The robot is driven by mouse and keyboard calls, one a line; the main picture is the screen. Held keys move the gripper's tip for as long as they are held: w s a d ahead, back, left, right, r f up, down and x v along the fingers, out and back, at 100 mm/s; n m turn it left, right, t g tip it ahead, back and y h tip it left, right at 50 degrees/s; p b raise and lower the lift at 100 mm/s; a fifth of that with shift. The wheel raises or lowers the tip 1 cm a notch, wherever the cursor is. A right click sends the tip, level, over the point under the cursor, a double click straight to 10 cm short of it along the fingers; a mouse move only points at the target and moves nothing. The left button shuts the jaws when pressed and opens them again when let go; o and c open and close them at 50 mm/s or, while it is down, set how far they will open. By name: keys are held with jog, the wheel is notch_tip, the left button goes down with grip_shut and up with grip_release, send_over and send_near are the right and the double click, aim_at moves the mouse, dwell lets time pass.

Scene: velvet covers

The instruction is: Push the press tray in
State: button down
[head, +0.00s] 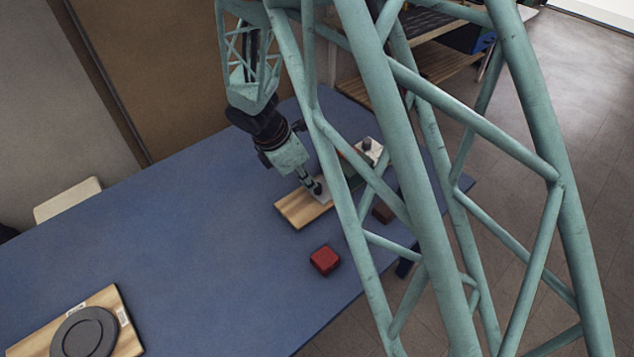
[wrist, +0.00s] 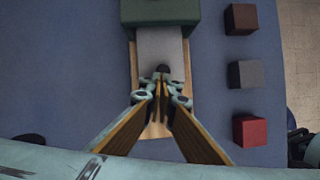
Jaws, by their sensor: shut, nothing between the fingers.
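The press stands on a wooden base (head: 295,210) on the blue table. Its green body (wrist: 160,10) is at the top of the wrist view, cut by the frame edge. The pale grey press tray (wrist: 158,45) sticks out of the body toward my gripper, with a dark knob (wrist: 162,69) at its near end. My gripper (wrist: 161,82) is shut and empty, its fingertips right at the knob; I cannot tell whether they touch it. In the head view my gripper (head: 315,186) is low over the base, and my arm's lattice hides part of the press.
A red cube (wrist: 250,131), a grey cube (wrist: 246,74) and a brown cube (wrist: 241,19) stand in a row right of the press. A wooden board (head: 122,317) with a dark round disc (head: 84,332) lies front left. The blue table (head: 200,230) between is clear.

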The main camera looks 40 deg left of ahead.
jog(key=shift+w+d, duration=0.1)
jog(key=shift+w, duration=0.25)
jog(key=shift+s, duration=0.15)
jog(key=shift+s+a, duration=0.35)
jog(key=shift+s, duration=0.4)
jog(key=shift+s+a+p, duration=0.15)
jog(key=shift+s+a, duration=0.05)
jog(key=shift+s, duration=0.3)
jog(key=shift+s+a+p, duration=0.15)
jog(key=shift+s+a, duration=0.05)
jog(key=shift+s, duration=0.3)
jog(key=p+v, duration=0.2)
jog(key=v, duration=0.8)
